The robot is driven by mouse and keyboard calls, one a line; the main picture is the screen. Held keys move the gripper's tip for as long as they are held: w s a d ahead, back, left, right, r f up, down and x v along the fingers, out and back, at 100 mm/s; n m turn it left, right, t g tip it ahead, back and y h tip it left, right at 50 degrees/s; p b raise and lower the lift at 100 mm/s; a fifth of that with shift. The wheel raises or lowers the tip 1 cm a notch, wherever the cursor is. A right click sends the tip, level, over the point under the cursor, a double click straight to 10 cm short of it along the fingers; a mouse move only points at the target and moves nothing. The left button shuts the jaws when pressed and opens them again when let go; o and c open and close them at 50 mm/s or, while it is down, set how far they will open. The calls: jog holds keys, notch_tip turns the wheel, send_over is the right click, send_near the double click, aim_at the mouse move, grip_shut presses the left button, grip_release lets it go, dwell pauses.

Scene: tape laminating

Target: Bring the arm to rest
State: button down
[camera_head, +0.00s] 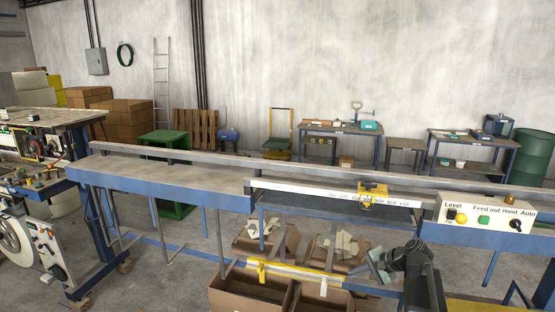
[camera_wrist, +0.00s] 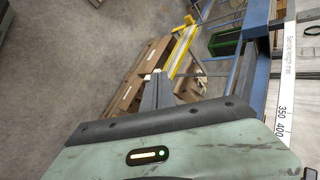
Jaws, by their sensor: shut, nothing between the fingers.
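My gripper (camera_head: 375,264) is in front of the blue-framed conveyor table (camera_head: 190,175), at the lower right of the head view. It is below the table's top and near the yellow rail with clamps (camera_head: 297,273). In the wrist view its grey fingers (camera_wrist: 157,90) are together with nothing between them, pointing towards the cardboard boxes. My dark arm folds behind it at the right.
Open cardboard boxes (camera_head: 240,297) stand on the floor below the rail. A control panel (camera_head: 487,215) with buttons and a yellow stop (camera_head: 372,194) on the length scale are on the table's front. A machine bench (camera_head: 50,117) stands left.

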jog(key=s+a+f+n+g+h+b, duration=0.2)
jog(key=s+a+f+n+b, duration=0.2)
jog(key=s+a+f, duration=0.35)
jog(key=s+a+f+n+g+h+b, duration=0.25)
jog(key=s+a+f+b, duration=0.2)
jog(key=a+f, duration=0.45)
jog(key=s+d+n+g+h+p, duration=0.1)
jog(key=s+d+n+h, duration=0.1)
jog(key=s+d, duration=0.3)
jog(key=shift+s+n+h, duration=0.35)
jog(key=shift+s+n, duration=0.3)
jog(key=shift+n, duration=0.1)
